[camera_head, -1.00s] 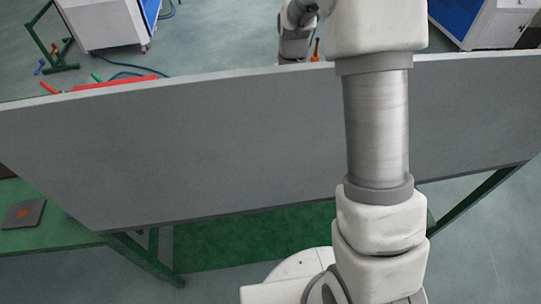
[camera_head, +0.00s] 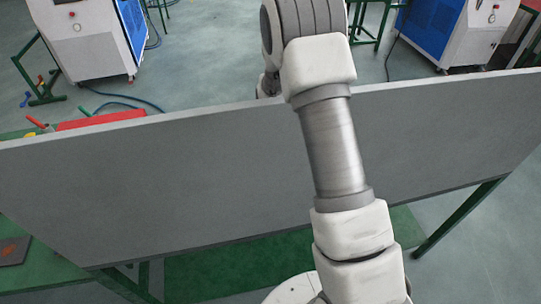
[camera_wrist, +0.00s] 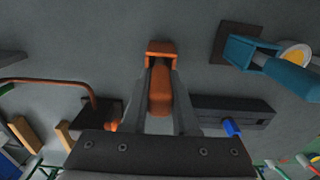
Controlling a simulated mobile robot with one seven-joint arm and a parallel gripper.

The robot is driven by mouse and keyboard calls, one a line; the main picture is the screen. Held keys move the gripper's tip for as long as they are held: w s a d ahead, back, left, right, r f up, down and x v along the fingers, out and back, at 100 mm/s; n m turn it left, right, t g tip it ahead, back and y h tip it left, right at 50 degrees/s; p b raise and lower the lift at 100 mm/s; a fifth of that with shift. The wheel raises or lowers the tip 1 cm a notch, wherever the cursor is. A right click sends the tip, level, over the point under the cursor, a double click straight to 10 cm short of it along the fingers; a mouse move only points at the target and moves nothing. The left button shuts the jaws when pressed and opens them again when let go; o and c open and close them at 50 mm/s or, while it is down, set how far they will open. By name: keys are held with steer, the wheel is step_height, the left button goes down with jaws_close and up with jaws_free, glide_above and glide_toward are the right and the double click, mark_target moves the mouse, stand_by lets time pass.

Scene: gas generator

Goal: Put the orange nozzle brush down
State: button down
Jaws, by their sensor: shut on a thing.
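The orange nozzle brush (camera_wrist: 159,92) is between the two fingers of my gripper (camera_wrist: 160,68) in the wrist view. The gripper is shut on it. Its orange end shows at and just beyond the fingertips, in front of a grey surface (camera_wrist: 120,60). I cannot tell whether it touches that surface. In the head view the gripper and brush are hidden behind my arm and a large grey panel (camera_head: 150,190).
In the wrist view a teal tool (camera_wrist: 285,75) lies right, a dark block (camera_wrist: 235,109) with a blue piece lower right, and an orange curved rod (camera_wrist: 50,81) left. The head view shows a red box (camera_head: 102,119) behind the panel and blue-white cabinets (camera_head: 85,40) further back.

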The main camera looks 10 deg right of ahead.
steer(key=shift+f, duration=0.25)
steer(key=c, duration=0.7)
jaws_free()
steer(key=shift+r, duration=0.15)
steer(key=shift+r, duration=0.1)
step_height(320, 180, up, 12)
steer(key=shift+r+b, duration=0.1)
steer(key=shift+b, duration=0.4)
